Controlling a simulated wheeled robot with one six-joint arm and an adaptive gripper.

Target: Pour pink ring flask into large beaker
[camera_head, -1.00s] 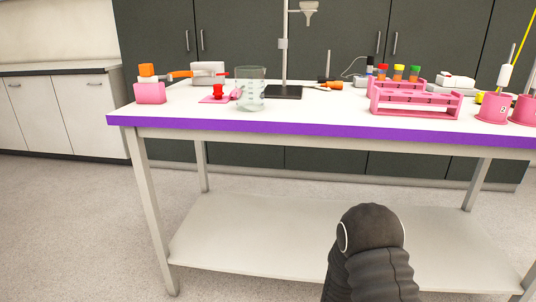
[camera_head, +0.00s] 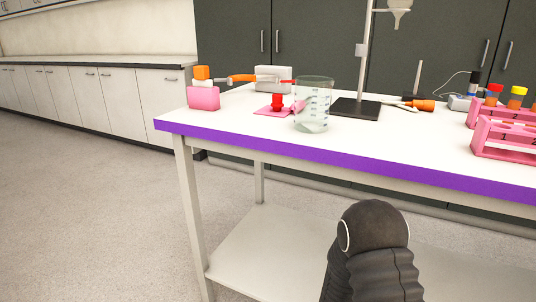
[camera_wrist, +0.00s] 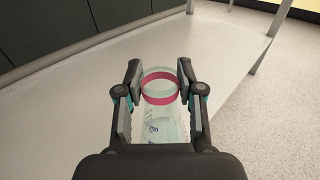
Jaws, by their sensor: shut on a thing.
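The pink ring flask (camera_wrist: 160,118) is a clear glass vessel with blue markings and a pink ring near its mouth. It shows in the wrist view between the fingers of my gripper (camera_wrist: 159,82), which is shut on it. The flask looks empty or its contents cannot be told. The large beaker (camera_head: 312,106) is clear with graduation marks and stands upright on the table near its front edge. It holds a little pale liquid at the bottom. The head view shows only part of my dark arm, low in front of the table; the gripper and flask are hidden there.
The white table (camera_head: 400,150) has a purple front edge. Behind the beaker are a red item on a pink mat (camera_head: 277,104) and a stand with a black base (camera_head: 355,108). A pink block (camera_head: 203,98) is left. A pink tube rack (camera_head: 508,139) is right.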

